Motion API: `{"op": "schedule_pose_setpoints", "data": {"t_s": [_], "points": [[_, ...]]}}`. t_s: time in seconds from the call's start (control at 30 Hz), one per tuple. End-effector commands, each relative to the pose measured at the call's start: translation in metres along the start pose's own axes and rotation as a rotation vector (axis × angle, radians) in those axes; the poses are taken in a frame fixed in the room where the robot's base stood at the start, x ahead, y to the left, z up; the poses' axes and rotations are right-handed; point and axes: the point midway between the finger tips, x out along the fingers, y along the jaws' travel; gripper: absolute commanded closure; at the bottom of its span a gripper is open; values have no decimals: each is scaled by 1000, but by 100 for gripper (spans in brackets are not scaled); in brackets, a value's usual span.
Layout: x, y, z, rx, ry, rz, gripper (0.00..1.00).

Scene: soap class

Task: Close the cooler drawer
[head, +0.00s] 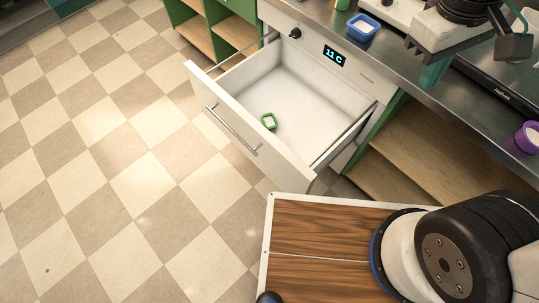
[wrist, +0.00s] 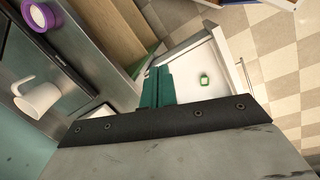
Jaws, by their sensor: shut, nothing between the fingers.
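The white cooler drawer (head: 218,108) is pulled well out from under the steel counter in the head view. Its bar handle (head: 232,130) is on the front panel, facing lower left. A small green-rimmed container (head: 269,121) lies inside on the drawer floor. The wrist view also shows the open drawer (wrist: 190,62) and the green container (wrist: 204,79). My gripper (head: 432,76), with teal fingers, is shut and empty above the counter edge, right of the drawer and apart from the handle. Its fingers (wrist: 157,86) overlap part of the drawer in the wrist view.
The counter holds a blue container (head: 363,28) and a purple roll (head: 528,138). A white mug (wrist: 38,98) shows in the wrist view. A display reading 11 C (head: 334,56) sits above the drawer. Open wooden shelves (head: 420,150) flank it. The checkered floor (head: 110,150) before it is clear.

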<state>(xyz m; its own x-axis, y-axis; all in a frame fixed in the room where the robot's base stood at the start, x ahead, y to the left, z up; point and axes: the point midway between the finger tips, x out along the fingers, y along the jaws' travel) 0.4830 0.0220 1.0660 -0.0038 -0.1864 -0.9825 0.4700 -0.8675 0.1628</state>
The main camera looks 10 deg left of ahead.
Motion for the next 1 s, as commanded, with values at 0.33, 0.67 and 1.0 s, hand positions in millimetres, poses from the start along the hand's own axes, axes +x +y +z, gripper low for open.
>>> {"op": "schedule_pose_setpoints", "data": {"t_s": [0.33,0.67,1.0], "points": [[65,-119,-103,-746,-160,268,100],[165,-280,-122,-1442,-256,558,100],[231,-357,-96,-1795,-302,722,100]]}}
